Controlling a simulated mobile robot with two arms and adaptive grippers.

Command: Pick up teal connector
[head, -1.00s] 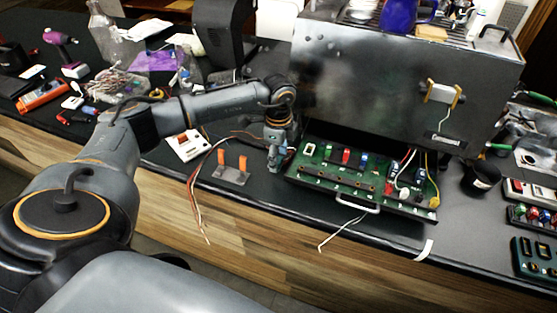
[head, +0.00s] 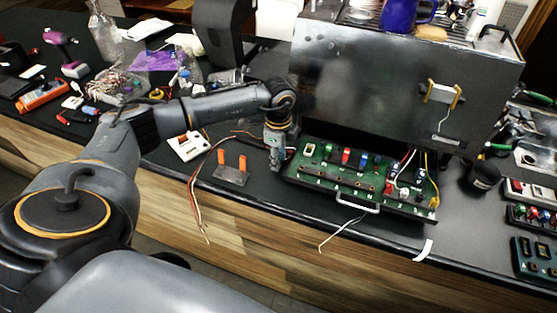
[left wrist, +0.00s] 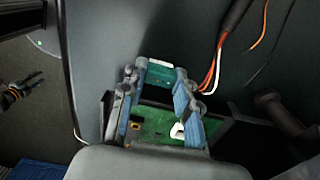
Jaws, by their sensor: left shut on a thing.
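The teal connector (left wrist: 160,77) sits between the fingertips of my left gripper (left wrist: 160,88) in the left wrist view, with the fingers touching its sides. In the head view my left gripper (head: 276,160) points down beside the left end of the green circuit board (head: 340,170). The connector itself is hidden or too small to tell in the head view. Orange, red and white wires (left wrist: 216,70) show just to the right of the gripper in the wrist view. My right gripper is in neither view.
The metal brewer (head: 390,80) stands behind the board. A stand with two orange posts (head: 231,172) and loose wires (head: 194,195) lie left of the board. A black cup (head: 481,174) and a tray of coloured parts (head: 535,218) are to the right.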

